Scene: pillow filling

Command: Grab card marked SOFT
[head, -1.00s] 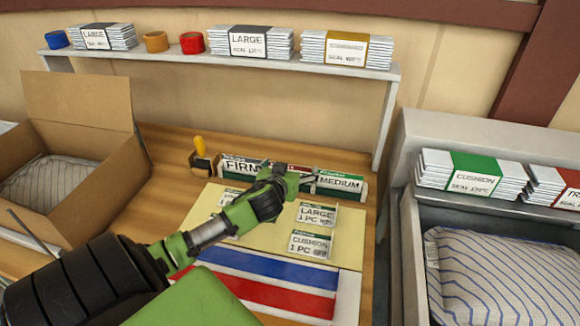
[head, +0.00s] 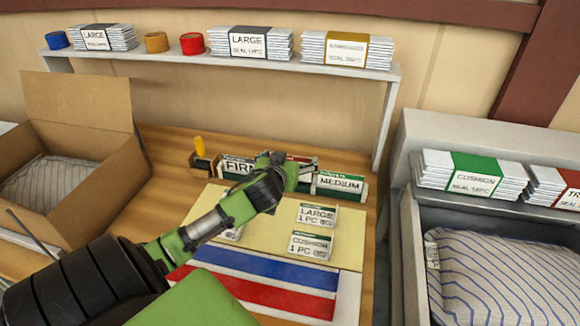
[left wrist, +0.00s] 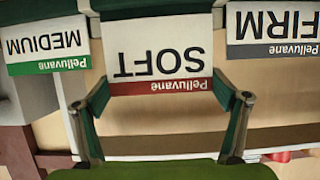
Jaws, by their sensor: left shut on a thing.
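The SOFT card (left wrist: 158,45) is white with a red band and appears upside down in the left wrist view, between the two fingers. My left gripper (left wrist: 160,92) is shut on it, one finger at each side edge. In the head view my left gripper (head: 289,163) is at the card row at the back of the table and mostly hides the SOFT card. The MEDIUM card (head: 339,182) with a green band is on its right. The FIRM card (head: 237,166) with a dark band is on its left. My right gripper is not in view.
LARGE (head: 317,215) and CUSHION (head: 310,245) cards lie on the yellow mat (head: 345,240) in front. A shelf (head: 375,72) with card stacks and small cups runs above the row. An open carton (head: 75,105) stands left, a pillow bin (head: 408,240) right.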

